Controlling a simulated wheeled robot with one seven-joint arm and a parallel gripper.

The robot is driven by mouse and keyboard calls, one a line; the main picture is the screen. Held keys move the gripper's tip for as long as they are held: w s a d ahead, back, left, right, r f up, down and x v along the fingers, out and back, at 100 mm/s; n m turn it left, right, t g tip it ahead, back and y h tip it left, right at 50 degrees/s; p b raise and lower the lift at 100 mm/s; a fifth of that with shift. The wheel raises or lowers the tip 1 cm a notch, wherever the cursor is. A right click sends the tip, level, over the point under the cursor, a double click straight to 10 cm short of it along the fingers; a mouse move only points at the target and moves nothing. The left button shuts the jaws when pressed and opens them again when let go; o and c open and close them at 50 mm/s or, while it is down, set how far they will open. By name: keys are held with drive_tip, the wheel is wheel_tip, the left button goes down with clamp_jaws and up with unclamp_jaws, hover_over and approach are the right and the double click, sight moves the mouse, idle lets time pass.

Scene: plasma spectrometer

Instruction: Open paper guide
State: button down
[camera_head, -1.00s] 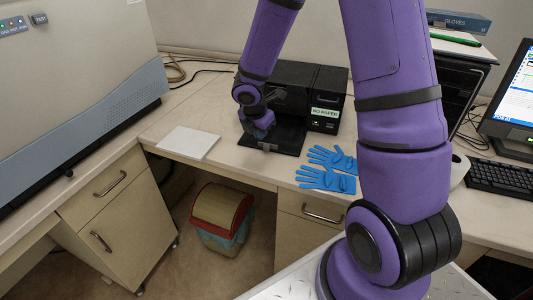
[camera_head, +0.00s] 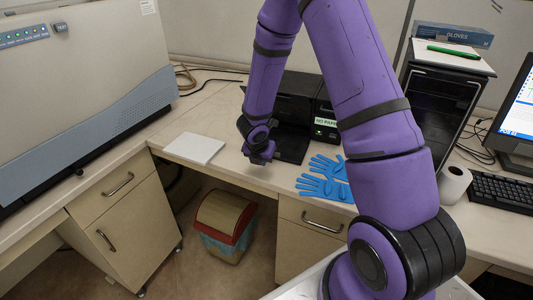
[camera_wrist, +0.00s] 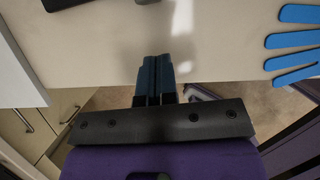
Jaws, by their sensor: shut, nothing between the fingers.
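The black printer (camera_head: 298,97) stands at the back of the desk with a "NO PAPER" label (camera_head: 326,121). Its dark flat tray or paper guide (camera_head: 291,146) lies folded out on the desk in front, partly hidden by my arm. My gripper (camera_head: 262,158) is at the tray's near left side, close to the desk's front edge. In the wrist view my gripper (camera_wrist: 155,62) is shut and empty, its fingers together over the pale desk edge. A dark edge, probably of the tray, shows at the top of that view.
A white paper stack (camera_head: 194,148) lies left of my gripper. Blue gloves (camera_head: 325,180) lie to the right. A bin (camera_head: 226,222) stands below the desk. A large instrument (camera_head: 80,80) is at left; a paper roll (camera_head: 454,185) and keyboard (camera_head: 503,192) are at right.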

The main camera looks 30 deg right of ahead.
drive_tip(key=shift+w+d+f, duration=0.1)
drive_tip(key=shift+w+d, duration=0.55)
drive_tip(key=shift+d, duration=0.15)
drive_tip(key=shift+w+d, duration=0.6)
drive_tip(key=shift+d, duration=0.2)
drive_tip(key=shift+w+d, duration=0.4)
drive_tip(key=shift+d, duration=0.05)
drive_tip(key=shift+a, duration=0.1)
